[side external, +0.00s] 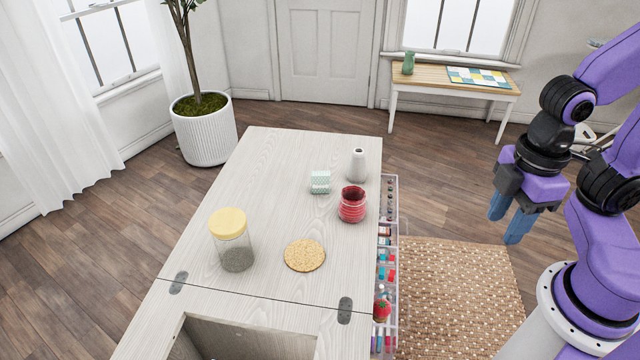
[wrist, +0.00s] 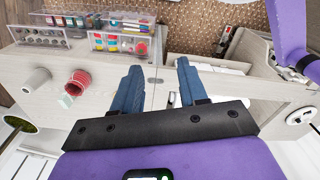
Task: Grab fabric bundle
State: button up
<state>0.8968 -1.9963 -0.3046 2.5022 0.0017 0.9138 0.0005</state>
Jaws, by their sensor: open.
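The likely fabric bundle (side external: 320,182) is a small pale teal-and-white patterned block on the light wooden cabinet top. It also shows in the wrist view as a small pale patch (wrist: 66,101) beside a red jar. My gripper (side external: 508,217) is open and empty, held in the air right of the cabinet and well apart from the bundle. In the wrist view its two blue fingers (wrist: 160,75) are spread, with nothing between them.
A red jar (side external: 352,207) and a white vase (side external: 357,164) stand close to the bundle's right. A yellow-lidded jar (side external: 234,246) and a round cork mat (side external: 304,256) are nearer. Clear organizer trays (side external: 391,262) line the cabinet's right side. The cabinet top's far left is clear.

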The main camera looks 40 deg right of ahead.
dwell(0.4)
jog(key=o, duration=0.9)
